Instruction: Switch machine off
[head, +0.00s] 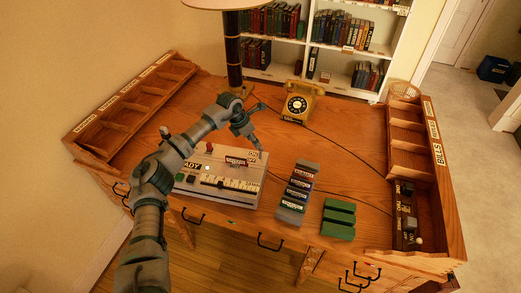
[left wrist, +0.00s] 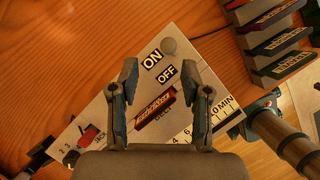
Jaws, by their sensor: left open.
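The machine (head: 190,184) is a pale box with a dial scale and a red-labelled part on its top, on the front left of the desk. Its ON and OFF labels are near its back right corner in the head view; the ON label (left wrist: 152,59) and OFF label (left wrist: 165,73) show clearly in the left wrist view. My left gripper (head: 256,128) is open and empty over the machine's back right part. In the left wrist view its fingertips (left wrist: 158,76) straddle the OFF label. My right gripper is out of view.
Stamps or cartridges in a grey rack (head: 291,214) and a green holder (head: 339,218) stand right of the machine. A yellow telephone (head: 299,102) and a dark lamp post (head: 233,55) are behind. Wooden organisers line both desk sides. The desk's middle right is clear except for cords.

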